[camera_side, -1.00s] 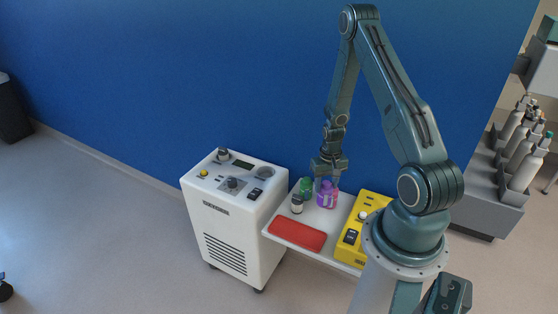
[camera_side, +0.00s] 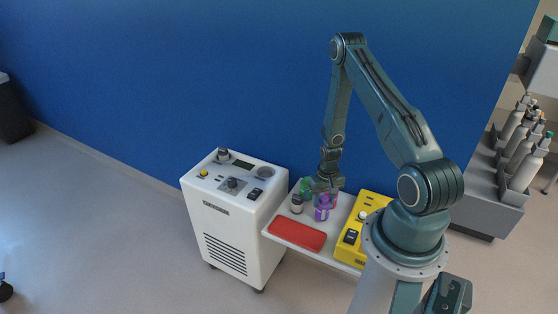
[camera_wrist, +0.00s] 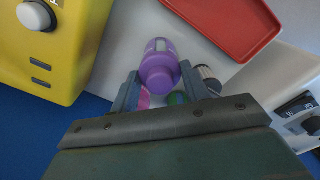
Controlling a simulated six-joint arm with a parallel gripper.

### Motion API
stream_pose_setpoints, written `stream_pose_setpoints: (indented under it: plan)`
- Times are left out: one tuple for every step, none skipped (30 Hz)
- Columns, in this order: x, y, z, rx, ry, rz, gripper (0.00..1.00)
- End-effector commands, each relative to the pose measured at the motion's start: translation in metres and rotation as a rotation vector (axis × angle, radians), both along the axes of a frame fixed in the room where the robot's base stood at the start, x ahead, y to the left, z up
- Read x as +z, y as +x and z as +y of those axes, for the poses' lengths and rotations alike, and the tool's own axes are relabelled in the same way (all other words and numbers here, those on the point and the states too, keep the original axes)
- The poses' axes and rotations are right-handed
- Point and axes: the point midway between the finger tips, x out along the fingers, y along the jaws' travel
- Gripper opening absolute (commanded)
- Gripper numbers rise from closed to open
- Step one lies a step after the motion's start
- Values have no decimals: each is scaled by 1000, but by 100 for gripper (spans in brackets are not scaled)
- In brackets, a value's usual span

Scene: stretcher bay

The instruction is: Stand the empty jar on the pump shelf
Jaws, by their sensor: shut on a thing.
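My gripper (camera_side: 328,190) points down over the pale shelf (camera_side: 343,212) and is shut on a purple jar (camera_side: 322,208). In the wrist view the purple jar (camera_wrist: 159,62) stands between the two fingers of my gripper (camera_wrist: 160,75), its narrower purple top towards me. Its body shows a paler patch; I cannot tell whether it is empty, or whether its base touches the shelf (camera_wrist: 212,45). A pink thing (camera_side: 333,199) is close behind it to the right, and a green one (camera_side: 306,187) is behind it to the left. Both are mostly hidden in the wrist view.
A small dark jar with a pale band (camera_side: 297,204) stands left of the purple jar. A red tray (camera_side: 297,234) lies at the shelf's front, and a yellow unit (camera_side: 352,237) stands at its right. A white console (camera_side: 228,215) borders the left. A blue wall (camera_side: 150,90) rises behind.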

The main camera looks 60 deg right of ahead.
Motion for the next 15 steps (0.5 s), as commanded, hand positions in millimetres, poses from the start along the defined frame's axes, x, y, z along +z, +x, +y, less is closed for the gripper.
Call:
stream_pose_setpoints:
  plan:
    - [-5, 0, 0, 0, 0, 0, 6]
    - [-7, 0, 0, 0, -1, -1, 6]
    - [-10, 0, 0, 0, -1, -1, 6]
    - [-12, 0, 0, 0, -1, -1, 6]
    - [-13, 0, 0, 0, -1, -1, 6]
    - [-13, 0, 0, 0, -1, -1, 6]
    - [-14, 0, 0, 0, -1, -1, 6]
    - [-14, 0, 0, 0, -1, -1, 6]
    - [-14, 0, 0, 0, -1, -1, 6]
    - [-14, 0, 0, 0, -1, -1, 6]
    - [-14, 0, 0, 0, -1, -1, 6]
    - [-14, 0, 0, 0, -1, -1, 6]
    - [-14, 0, 0, 0, -1, -1, 6]
    - [-14, 0, 0, 0, -1, -1, 6]
    - [-14, 0, 0, 0, -1, -1, 6]
